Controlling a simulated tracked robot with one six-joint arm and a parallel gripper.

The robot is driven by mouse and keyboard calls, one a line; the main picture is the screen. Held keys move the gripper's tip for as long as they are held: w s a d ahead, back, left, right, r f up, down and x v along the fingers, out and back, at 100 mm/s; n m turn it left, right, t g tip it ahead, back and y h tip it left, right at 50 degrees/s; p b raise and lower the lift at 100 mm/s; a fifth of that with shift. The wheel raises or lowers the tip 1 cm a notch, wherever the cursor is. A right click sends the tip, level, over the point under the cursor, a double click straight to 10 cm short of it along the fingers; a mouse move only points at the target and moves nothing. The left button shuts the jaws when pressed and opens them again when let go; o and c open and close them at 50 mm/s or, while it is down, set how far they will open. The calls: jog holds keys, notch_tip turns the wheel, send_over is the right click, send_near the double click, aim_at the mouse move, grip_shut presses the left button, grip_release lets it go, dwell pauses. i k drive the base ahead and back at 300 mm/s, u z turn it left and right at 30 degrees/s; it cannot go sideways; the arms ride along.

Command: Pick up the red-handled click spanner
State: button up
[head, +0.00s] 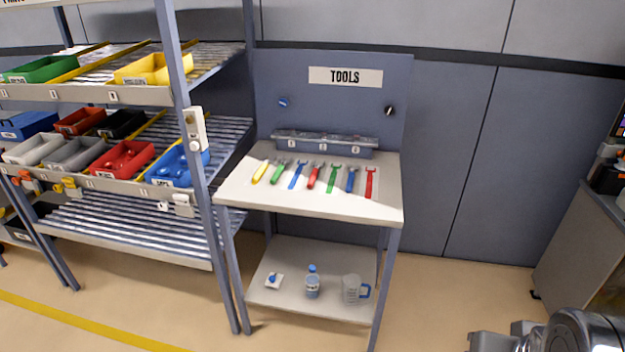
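Several hand tools with coloured handles lie in a row on the top of a tool table (385,207), under a sign reading TOOLS. Two of them are red: one red-handled tool (313,178) near the middle of the row, with a greyish upper end, and another red tool (369,184) at the right end, with what looks like an open jaw at its far end. They are too small for me to tell which is the click spanner. My gripper is not in view.
Yellow (261,171), green (278,173) and blue (297,175) tools lie left of the middle red one. A grey rail box (325,143) stands behind. A bottle (312,285) and jug (352,289) stand on the lower shelf.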

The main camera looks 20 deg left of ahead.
aim_at(312, 178)
jog(key=k, duration=0.55)
jog(key=u, duration=0.45)
jog(key=i, duration=0.8)
jog(key=u, duration=0.95)
jog(key=i, duration=1.9)
jog(key=z, duration=0.05)
